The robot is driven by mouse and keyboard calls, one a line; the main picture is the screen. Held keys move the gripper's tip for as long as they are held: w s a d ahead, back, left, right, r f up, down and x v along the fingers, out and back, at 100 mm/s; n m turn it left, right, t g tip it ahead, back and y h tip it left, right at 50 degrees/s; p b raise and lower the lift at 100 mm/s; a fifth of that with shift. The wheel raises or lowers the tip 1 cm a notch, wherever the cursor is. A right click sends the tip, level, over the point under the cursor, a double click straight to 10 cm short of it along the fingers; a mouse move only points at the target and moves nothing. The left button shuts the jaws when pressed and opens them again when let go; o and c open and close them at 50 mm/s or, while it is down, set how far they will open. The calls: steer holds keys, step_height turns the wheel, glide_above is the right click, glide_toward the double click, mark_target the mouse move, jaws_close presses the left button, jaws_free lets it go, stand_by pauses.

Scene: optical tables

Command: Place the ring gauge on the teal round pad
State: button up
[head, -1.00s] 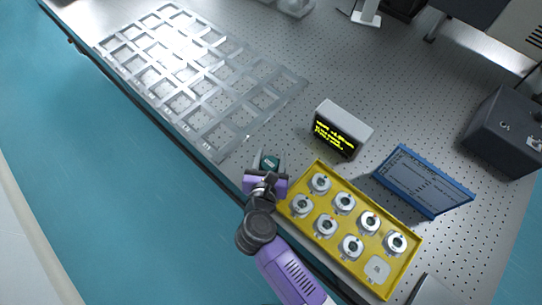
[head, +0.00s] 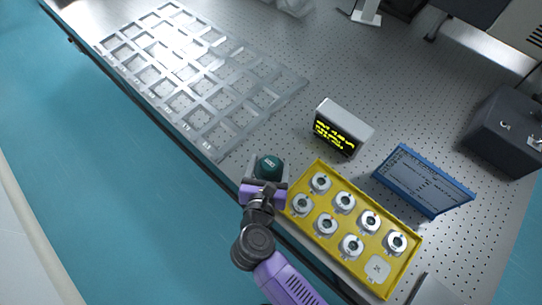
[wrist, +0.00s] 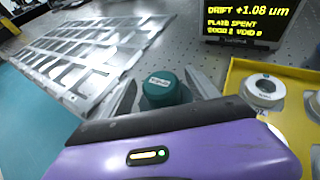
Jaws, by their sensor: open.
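A teal round piece (head: 270,166) with a small pale label on top sits at the table's front edge, left of the yellow tray. In the wrist view it is a short teal cylinder (wrist: 165,92) between my fingers; I take it for the teal round pad. My gripper (head: 267,178) is open, its fingers on either side of this piece; contact cannot be told. Several silver ring-shaped parts (head: 345,202) sit in the tray. One also shows in the wrist view (wrist: 263,91). Which is the ring gauge cannot be told. No ring shows in my gripper.
The yellow tray (head: 413,256) has a pale, ringless square place (head: 377,269) at its near right corner. A small display (head: 341,130) and a blue-framed panel (head: 423,181) stand behind it. A clear gridded rack (head: 205,75) lies at left. Perforated table between is bare.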

steer(key=v, duration=0.8)
steer(key=shift+s+r, duration=0.1)
steer(key=shift+s, duration=0.1)
steer(key=d+r+n+t, duration=0.1)
steer(key=d, duration=0.2)
steer(key=d+r+n+h, duration=0.1)
steer(key=d, duration=0.2)
steer(key=d+r+n+t, duration=0.1)
steer(key=d, duration=0.3)
steer(key=shift+s+r+t+h, duration=0.3)
steer(key=shift+r+h, duration=0.05)
steer(key=shift+h, duration=0.05)
steer(key=s+d+r+n+t, duration=0.3)
steer(key=s+d+r+n, duration=0.3)
steer(key=d+r+n, duration=0.3)
steer(key=s+d+n+g+y, duration=0.1)
steer(key=s+d+n+g, duration=0.1)
steer(key=s+n, duration=0.6)
steer(key=s+d+n+g+y, duration=0.1)
steer(key=s+n, duration=0.6)
steer(key=n, duration=0.9)
steer(key=shift+s+d+n+g+y, duration=0.4)
steer(key=shift+d+g, duration=0.2)
steer(key=shift+d, duration=0.15)
